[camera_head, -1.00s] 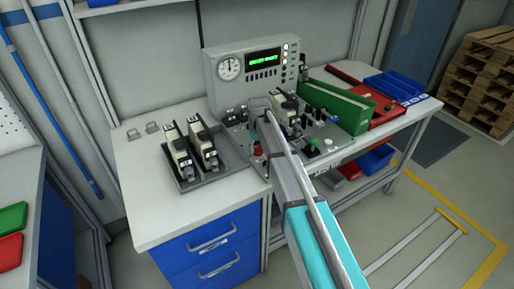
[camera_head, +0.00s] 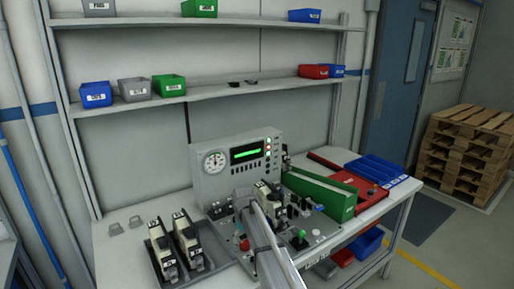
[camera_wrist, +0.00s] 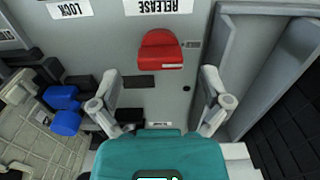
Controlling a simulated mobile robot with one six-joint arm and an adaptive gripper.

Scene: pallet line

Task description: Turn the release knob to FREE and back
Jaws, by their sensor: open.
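The red knob (camera_wrist: 160,50), under an upside-down RELEASE label (camera_wrist: 152,5), is on a grey panel in the wrist view. A tiny label (camera_wrist: 191,44) sits at its right; I cannot read it or tell the knob's setting. My gripper (camera_wrist: 157,97) is open and empty. Its two fingers stand apart, lower in the picture than the knob, one on each side of its line; no contact shows. In the head view my arm covers part of the fixture plate (camera_head: 312,243), and I cannot make out the fingertips.
A LOCK label (camera_wrist: 70,8) and a blue part (camera_wrist: 66,110) are left of the knob. A grey instrument box (camera_head: 205,187) with a dial and green display stands behind the fixture. A tray (camera_head: 198,270) with dark-and-cream units is left; a green bin (camera_head: 340,200) is right.

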